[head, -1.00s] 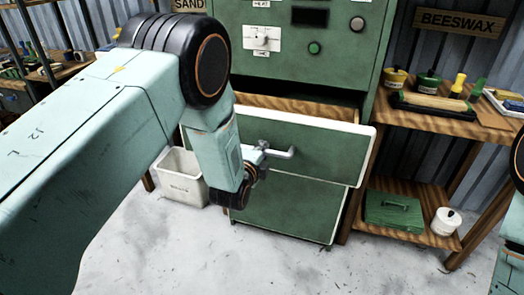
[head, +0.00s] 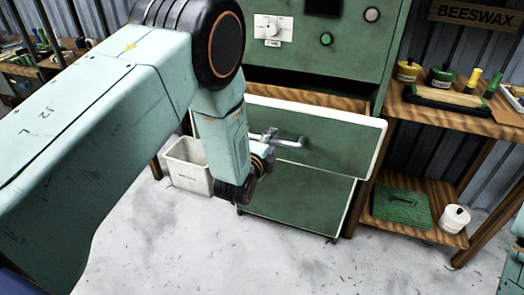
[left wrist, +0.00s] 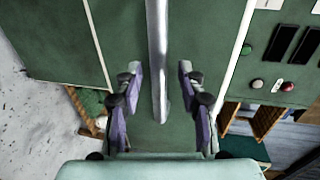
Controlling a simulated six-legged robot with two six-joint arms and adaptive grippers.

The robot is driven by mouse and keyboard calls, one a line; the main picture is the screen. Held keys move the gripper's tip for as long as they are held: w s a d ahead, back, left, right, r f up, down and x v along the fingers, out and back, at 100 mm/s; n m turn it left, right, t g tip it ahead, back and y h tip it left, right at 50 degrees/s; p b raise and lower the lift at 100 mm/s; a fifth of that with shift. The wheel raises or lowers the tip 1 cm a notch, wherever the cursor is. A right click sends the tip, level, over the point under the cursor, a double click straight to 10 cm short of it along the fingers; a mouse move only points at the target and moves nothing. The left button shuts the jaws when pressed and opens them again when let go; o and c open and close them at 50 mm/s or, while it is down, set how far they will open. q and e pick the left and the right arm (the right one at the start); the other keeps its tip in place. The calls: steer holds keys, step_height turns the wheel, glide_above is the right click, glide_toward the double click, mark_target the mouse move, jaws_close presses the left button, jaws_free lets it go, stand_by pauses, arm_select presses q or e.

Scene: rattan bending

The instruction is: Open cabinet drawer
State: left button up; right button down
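The green cabinet drawer (head: 320,137) with a white edge stands partly pulled out, and its wooden inside shows behind the front. Its grey bar handle (head: 291,143) is on the drawer front. My left gripper (head: 270,140) is at the left end of the handle, partly hidden by my arm. In the left wrist view, the handle (left wrist: 158,45) runs between the two fingers of my left gripper (left wrist: 159,76). The fingers are apart, with a visible gap on each side of the bar. My right gripper is not in view.
A closed lower green panel (head: 295,198) is below the drawer. A white bin (head: 188,168) stands on the floor at left. The floor in front is clear.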

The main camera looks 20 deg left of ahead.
arm_select(q)
steer(key=v, duration=1)
steer(key=s+a+f+n+g, duration=0.2)
steer(key=s+f+n+g, duration=0.5)
steer(key=s+f+n, duration=0.45)
steer(key=s+a+f+n+g, duration=0.1)
steer(key=s+f+n+g, duration=0.2)
steer(key=s, duration=0.9)
steer(key=s+f+n+g, duration=0.4)
steer(key=s+f+g, duration=0.1)
steer(key=s, duration=0.7)
steer(key=shift+s+a+f+g+y, duration=0.3)
steer(key=shift+s+a+f, duration=0.1)
steer(key=shift+f, duration=0.5)
